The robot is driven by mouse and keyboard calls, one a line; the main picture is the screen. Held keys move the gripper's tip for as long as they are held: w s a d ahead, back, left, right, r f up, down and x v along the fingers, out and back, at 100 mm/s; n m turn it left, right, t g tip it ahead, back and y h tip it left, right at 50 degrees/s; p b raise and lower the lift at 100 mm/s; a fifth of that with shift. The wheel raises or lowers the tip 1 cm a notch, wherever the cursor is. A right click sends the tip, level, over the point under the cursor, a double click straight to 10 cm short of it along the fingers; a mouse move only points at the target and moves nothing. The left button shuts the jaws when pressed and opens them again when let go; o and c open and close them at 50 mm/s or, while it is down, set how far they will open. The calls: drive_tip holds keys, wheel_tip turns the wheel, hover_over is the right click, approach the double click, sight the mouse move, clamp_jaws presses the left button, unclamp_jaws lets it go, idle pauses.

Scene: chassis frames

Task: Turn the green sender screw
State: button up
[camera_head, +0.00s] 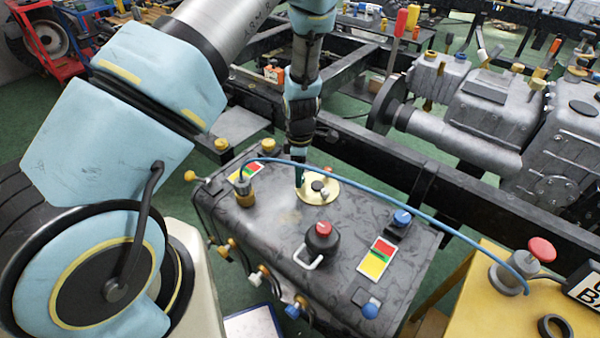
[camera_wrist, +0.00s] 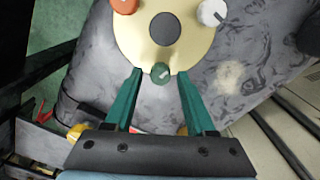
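The green sender screw (camera_wrist: 161,73) is a small round knob with a slot mark. It sits at the near edge of the round cream sender plate (camera_wrist: 185,55). The plate shows on top of the dark tank in the head view (camera_head: 329,186). My gripper (camera_wrist: 160,76) is open, its two teal fingertips apart on either side of the green screw in the wrist view. No contact with the screw shows. In the head view my gripper (camera_head: 300,182) points down at the plate's left edge and the green screw cannot be made out.
An orange screw (camera_wrist: 124,5) and a white screw (camera_wrist: 212,12) sit on the same plate. A black frame rail runs behind.

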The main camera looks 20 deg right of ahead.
drive_tip(key=shift+o, duration=0.3)
wheel_tip(320, 180, up, 11)
drive_tip(key=shift+b, duration=0.45)
drive_tip(key=shift+a, duration=0.1)
drive_tip(key=s+a+r+m, duration=0.1)
drive_tip(key=a+r+m, duration=0.3)
drive_tip(key=a, duration=0.6)
drive_tip(key=s+a+r+m+t, duration=0.1)
drive_tip(key=a+r+m, duration=0.3)
drive_tip(key=a, duration=0.6)
drive_tip(key=s+a+r+m, duration=0.2)
drive_tip(key=a+r+m, duration=0.3)
drive_tip(key=a, duration=0.5)
wheel_tip(320, 180, up, 3)
drive_tip(key=shift+f+t, duration=0.2)
drive_tip(key=shift+t, duration=0.1)
drive_tip(key=shift+a, duration=0.1)
